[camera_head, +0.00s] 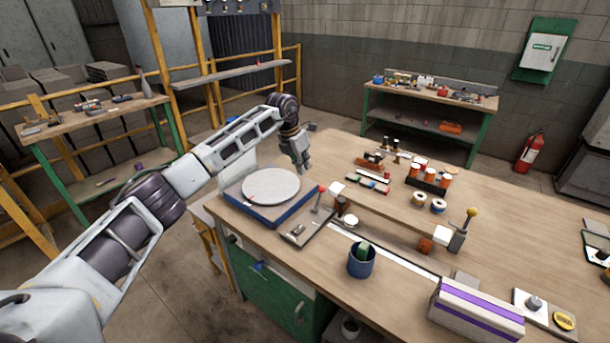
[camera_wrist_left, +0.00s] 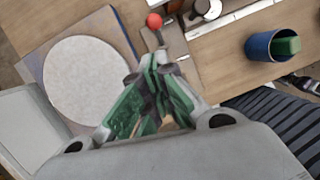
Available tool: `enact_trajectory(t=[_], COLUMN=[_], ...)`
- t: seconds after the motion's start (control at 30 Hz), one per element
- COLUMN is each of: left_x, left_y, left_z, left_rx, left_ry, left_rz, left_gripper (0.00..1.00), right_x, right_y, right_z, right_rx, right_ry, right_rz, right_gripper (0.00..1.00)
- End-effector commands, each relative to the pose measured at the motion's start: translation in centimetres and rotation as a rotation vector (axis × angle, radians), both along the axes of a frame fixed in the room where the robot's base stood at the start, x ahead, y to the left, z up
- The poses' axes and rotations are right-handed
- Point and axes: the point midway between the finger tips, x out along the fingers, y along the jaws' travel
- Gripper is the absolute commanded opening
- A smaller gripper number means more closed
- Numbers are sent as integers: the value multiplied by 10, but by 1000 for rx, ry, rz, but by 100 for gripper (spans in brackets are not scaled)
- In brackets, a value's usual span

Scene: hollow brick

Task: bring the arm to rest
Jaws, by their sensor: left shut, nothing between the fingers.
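My left arm (camera_head: 225,145) reaches in from the left in the head view, out over the workbench. My left gripper (camera_head: 304,168) points down above the bench, just behind the round white disc (camera_head: 270,186). In the wrist view the left gripper (camera_wrist_left: 152,62) has its green-padded fingers together with nothing between them. The disc also shows in the wrist view (camera_wrist_left: 85,80), left of the fingers. The gripper looks apart from the disc and the bench. My right gripper is in neither view.
The workbench (camera_head: 480,215) carries a blue cup (camera_head: 361,262), a lever with a yellow knob (camera_head: 464,232), a white and purple box (camera_head: 475,312) and several jars and small parts. A red-knobbed lever (camera_head: 318,196) stands close beside the disc. A yellow railing and shelf frame stands behind the arm.

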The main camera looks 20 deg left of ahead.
Motion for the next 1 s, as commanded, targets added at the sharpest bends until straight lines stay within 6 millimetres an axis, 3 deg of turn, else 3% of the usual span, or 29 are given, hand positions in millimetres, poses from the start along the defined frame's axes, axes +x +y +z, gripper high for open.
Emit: enact_trajectory(t=[0.47, 0.73, 0.87, 1.0], left_x=[-2, -2, -3, -5], left_y=[2, -1, -17, -53], left_z=[10, 9, 2, -7], left_rx=[1, -8, -50, -150], left_ry=[1, -2, -12, -40], left_rz=[1, -4, -20, -52], left_gripper=[0, 0, 0, 0], right_x=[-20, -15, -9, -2], right_y=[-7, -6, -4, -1], right_z=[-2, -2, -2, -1], right_rx=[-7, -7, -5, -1], right_ry=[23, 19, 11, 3], right_rz=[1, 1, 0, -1], right_gripper=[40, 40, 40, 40])
